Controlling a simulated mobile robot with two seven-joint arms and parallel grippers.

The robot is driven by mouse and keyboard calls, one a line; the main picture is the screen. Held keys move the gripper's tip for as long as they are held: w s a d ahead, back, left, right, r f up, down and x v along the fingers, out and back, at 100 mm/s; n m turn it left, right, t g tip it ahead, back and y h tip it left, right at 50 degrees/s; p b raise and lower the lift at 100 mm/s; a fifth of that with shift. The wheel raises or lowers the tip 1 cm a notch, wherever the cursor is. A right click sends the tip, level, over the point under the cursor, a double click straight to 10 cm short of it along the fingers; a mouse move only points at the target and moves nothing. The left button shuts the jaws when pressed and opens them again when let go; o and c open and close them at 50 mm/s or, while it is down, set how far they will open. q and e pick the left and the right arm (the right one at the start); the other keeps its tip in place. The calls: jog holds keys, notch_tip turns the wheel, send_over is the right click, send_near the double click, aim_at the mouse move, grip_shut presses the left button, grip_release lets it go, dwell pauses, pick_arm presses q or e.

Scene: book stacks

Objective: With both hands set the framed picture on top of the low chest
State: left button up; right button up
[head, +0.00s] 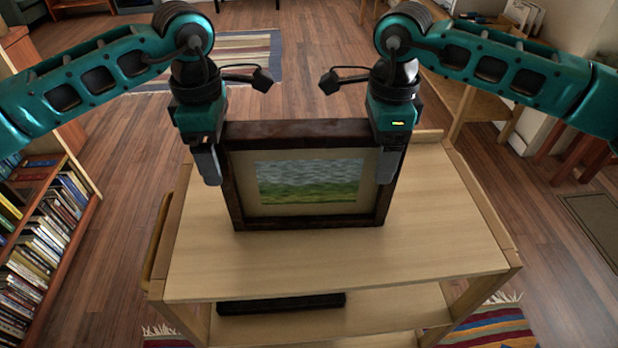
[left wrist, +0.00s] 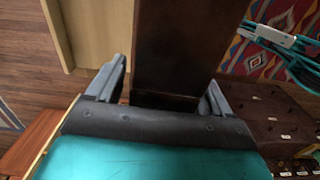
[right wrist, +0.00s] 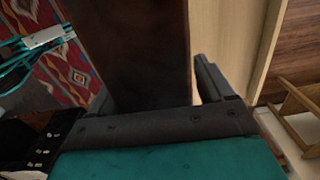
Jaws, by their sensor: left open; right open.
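The framed picture (head: 308,180), a dark wooden frame around a green and grey landscape, stands upright on the top of a light wooden cart (head: 330,265). My left gripper (head: 213,165) is at its left side, pointing down. In the left wrist view the frame's dark edge (left wrist: 175,45) lies between the two open fingers (left wrist: 162,95), with gaps showing. My right gripper (head: 388,165) is at the picture's right side, also open. In the right wrist view the frame (right wrist: 145,50) fills the space beside one finger (right wrist: 208,80); the other finger is hidden. I cannot make out the low chest.
A dark flat object (head: 282,303) lies on the cart's lower shelf. A bookcase (head: 45,235) stands at the left, and a wooden shelf unit (head: 480,105) at the right rear. The cart top in front of the picture is bare. Wooden floor is open beyond the cart.

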pick_arm(q)
jog(key=shift+f, duration=0.15)
pick_arm(e)
jog(key=shift+f, duration=0.15)
pick_arm(q)
jog(key=c, duration=1.5)
pick_arm(e)
jog(key=c, duration=1.5)
